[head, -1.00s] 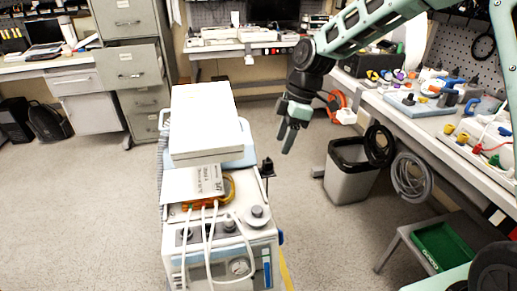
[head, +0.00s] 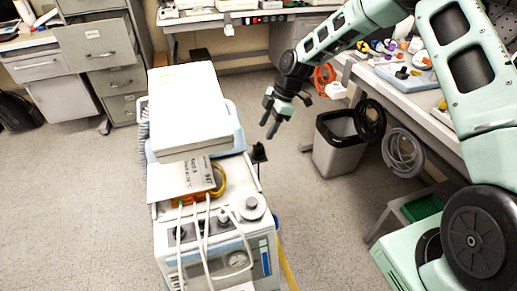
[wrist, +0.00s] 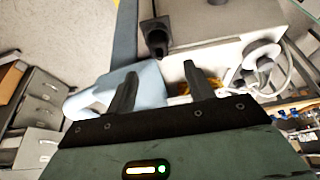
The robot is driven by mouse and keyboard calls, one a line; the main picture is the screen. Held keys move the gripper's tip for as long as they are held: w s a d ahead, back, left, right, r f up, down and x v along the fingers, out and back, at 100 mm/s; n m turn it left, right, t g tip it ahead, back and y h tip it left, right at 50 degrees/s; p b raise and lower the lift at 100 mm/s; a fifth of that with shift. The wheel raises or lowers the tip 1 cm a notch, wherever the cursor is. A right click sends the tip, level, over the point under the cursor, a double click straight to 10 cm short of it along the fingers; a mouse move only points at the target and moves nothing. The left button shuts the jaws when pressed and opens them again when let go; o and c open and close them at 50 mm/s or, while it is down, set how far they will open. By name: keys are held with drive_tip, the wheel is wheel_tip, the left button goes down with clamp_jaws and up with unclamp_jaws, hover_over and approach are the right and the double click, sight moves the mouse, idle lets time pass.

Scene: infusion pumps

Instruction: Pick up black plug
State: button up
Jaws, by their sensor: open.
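The black plug (head: 259,152) stands upright at the right side of the white and blue pump cart (head: 160,215), beside the stacked white box. In the wrist view the black plug (wrist: 156,38) shows near the top, beyond the fingertips and roughly between them, with its cord running up out of the picture. My gripper (head: 270,121) is open and empty, up and to the right of the plug in the head view, and apart from it. The wrist view also shows the open gripper (wrist: 158,78), its two dark fingers wide apart with nothing between.
A large white box (head: 193,105) rests on the cart, with a labelled packet (head: 190,177) and white tubes in front. A grey bin (head: 335,150) stands to the right, by a cluttered workbench (head: 425,115). Open floor lies left of the cart.

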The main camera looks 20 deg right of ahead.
sight(260, 143)
drive_tip(key=shift+p+x, duration=0.9)
drive_tip(key=shift+x, duration=2.65)
drive_tip(key=shift+d, duration=0.1)
drive_tip(key=shift+c, duration=0.3)
clamp_jaws()
wheel_tip(260, 143, up, 10)
drive_tip(key=b, duration=0.1)
drive_tip(key=shift+b, duration=0.4)
